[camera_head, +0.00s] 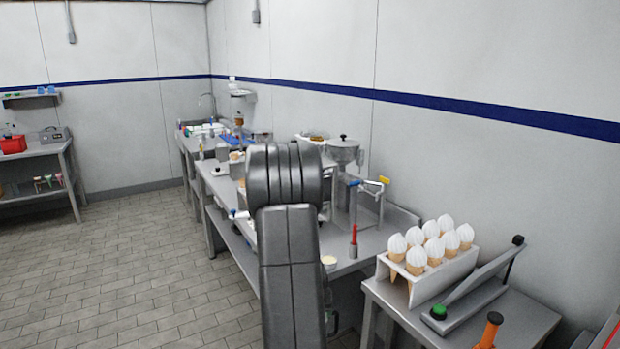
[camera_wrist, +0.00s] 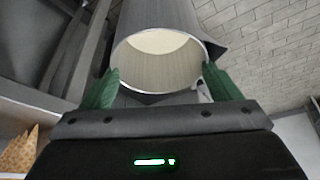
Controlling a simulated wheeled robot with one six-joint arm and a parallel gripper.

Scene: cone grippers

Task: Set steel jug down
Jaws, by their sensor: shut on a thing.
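The steel jug (camera_wrist: 160,78) is in the wrist view, a grey metal cylinder with its round open mouth toward the camera. Something pale cream shows inside it. My gripper (camera_wrist: 157,90) has green fingers on the left and right sides of the jug and is shut on it. The jug looks tilted in the wrist view, and its far end runs out at the top edge.
A long steel table (camera_head: 374,251) with machines runs along the right wall. A nearer steel table (camera_head: 489,322) holds a white rack (camera_head: 438,277) of several filled cones and a lever device (camera_head: 477,285). A red-handled tool (camera_head: 354,240) stands near the long table's edge. The tiled floor (camera_head: 110,260) at left is clear.

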